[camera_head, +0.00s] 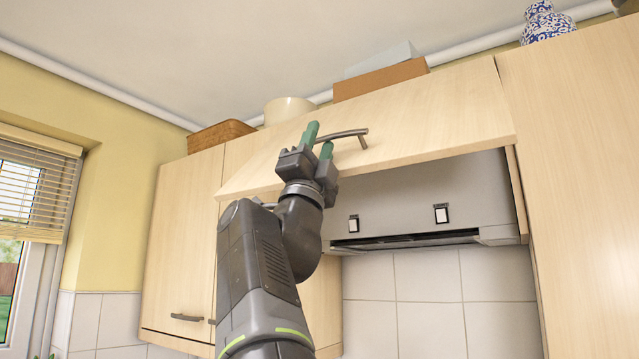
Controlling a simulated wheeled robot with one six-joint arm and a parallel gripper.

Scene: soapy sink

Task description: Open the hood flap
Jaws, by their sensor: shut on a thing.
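The hood flap (440,122) is a pale wood panel above the cooker hood. It is tilted outward at its lower edge, partly open, with the grey hood (400,205) showing beneath it. Its curved metal handle (350,134) is near the lower middle of the panel. My gripper (318,142), with green fingertips, is at the left end of this handle and shut on it. The fingers hide that end of the handle.
Wooden cabinets stand left (180,230) and right (580,180) of the flap. A wicker basket (220,135), a cream bowl (290,109), boxes (380,79) and a blue-white vase (546,22) sit on top. A window with blinds (35,190) is at far left.

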